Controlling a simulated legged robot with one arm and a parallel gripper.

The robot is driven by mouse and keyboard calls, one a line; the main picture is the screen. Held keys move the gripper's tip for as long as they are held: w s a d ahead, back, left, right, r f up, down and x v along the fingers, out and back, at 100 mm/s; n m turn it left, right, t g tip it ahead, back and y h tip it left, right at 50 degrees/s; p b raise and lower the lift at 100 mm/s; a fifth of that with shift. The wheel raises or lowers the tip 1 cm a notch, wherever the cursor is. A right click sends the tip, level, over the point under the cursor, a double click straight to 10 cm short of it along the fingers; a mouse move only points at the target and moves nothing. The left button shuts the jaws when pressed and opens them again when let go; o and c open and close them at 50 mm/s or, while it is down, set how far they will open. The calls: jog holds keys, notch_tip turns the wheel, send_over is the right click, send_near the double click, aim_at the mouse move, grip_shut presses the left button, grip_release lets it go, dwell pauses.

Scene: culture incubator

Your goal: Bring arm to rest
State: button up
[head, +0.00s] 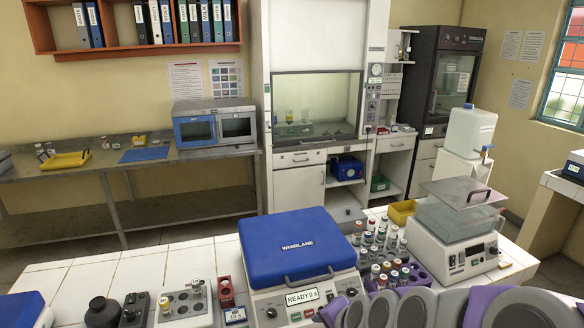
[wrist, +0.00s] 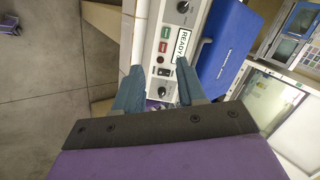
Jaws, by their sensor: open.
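My gripper (wrist: 158,68) shows in the wrist view with its two blue-grey fingers apart and nothing held between them. The front panel of the blue-lidded Whirlane centrifuge (wrist: 170,45) shows beyond and between the fingertips. I cannot tell any contact with it. In the head view my purple and grey arm (head: 460,308) lies along the bottom right edge, in front of the bench. The fingers cannot be made out there. The centrifuge (head: 296,246) has its lid shut and its display reads READY.
Tube racks (head: 382,245) with several capped vials stand right of the centrifuge, close to my arm. A small block with vials (head: 184,303) is at the left. Open floor (wrist: 60,90) shows at left in the wrist view.

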jog(key=s+d+r+n+g+h, duration=0.1)
jog(key=s+d+n+g, duration=0.1)
jog(key=s, duration=0.7)
jog(key=s+d+n+g+h, duration=0.1)
jog(key=s+d+n+g, duration=0.1)
jog(key=s, duration=0.6)
jog(key=s+d+r+n+g+h, duration=0.1)
jog(key=s+n+g, duration=0.3)
jog(key=s, duration=0.5)
jog(key=shift+s+d+r+n+g+h, duration=0.35)
jog(key=shift+d+n, duration=0.1)
jog(key=shift+n, duration=0.55)
jog(key=shift+w, duration=0.1)
